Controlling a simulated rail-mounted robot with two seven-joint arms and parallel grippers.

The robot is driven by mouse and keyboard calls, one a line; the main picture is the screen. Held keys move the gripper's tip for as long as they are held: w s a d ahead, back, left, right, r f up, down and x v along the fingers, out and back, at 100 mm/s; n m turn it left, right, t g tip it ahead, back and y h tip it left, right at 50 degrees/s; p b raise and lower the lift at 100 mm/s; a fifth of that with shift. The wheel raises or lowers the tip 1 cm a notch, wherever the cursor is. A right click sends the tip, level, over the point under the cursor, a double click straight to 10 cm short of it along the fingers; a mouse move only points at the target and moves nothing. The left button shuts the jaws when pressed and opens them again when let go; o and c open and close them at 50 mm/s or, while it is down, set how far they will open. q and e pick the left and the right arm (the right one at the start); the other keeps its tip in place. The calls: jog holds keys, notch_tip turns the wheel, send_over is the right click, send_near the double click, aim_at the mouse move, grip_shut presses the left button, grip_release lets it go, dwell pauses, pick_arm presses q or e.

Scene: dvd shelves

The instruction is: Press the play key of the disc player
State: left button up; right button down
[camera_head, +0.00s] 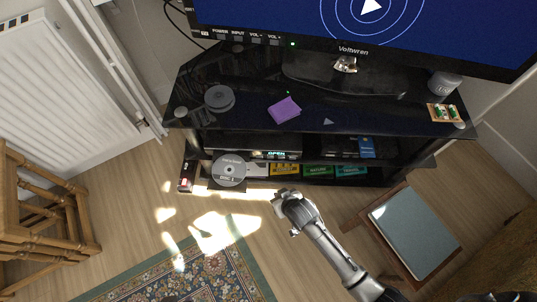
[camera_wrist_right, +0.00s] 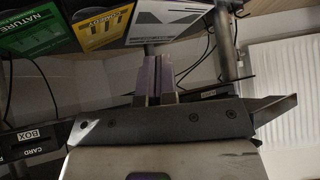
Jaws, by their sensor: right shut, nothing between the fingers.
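The disc player (camera_head: 310,146) sits on the stand's middle shelf, with a lit display that reads OPEN. Its tray is out at the left with a silver disc (camera_head: 228,170) on it. The play key is too small to make out. The TV (camera_head: 400,25) shows a white play triangle inside blue rings. My right gripper (camera_head: 279,196) is in front of the stand, below the shelves in the picture, apart from the player. In the right wrist view its fingers (camera_wrist_right: 156,82) are shut and empty. My left gripper is not in view.
The glass-topped stand (camera_head: 240,125) holds a purple box (camera_head: 284,110), a grey round thing (camera_head: 219,98) and a speaker-like cylinder (camera_head: 444,83). Disc cases (camera_head: 318,170) fill the lower shelf. A stool (camera_head: 40,205) is left, a low table (camera_head: 415,232) right.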

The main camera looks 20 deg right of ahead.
notch_tip(320, 180, down, 3)
jog(key=w+a+m+t+y, duration=0.1)
jog(key=a+m+t+y, duration=0.25)
jog(key=t, duration=0.25)
notch_tip(320, 180, up, 8)
jog(key=m+t+y, duration=0.2)
jog(key=m+t, duration=0.3)
jog(key=shift+f, duration=0.2)
jog(key=shift+w, duration=0.15)
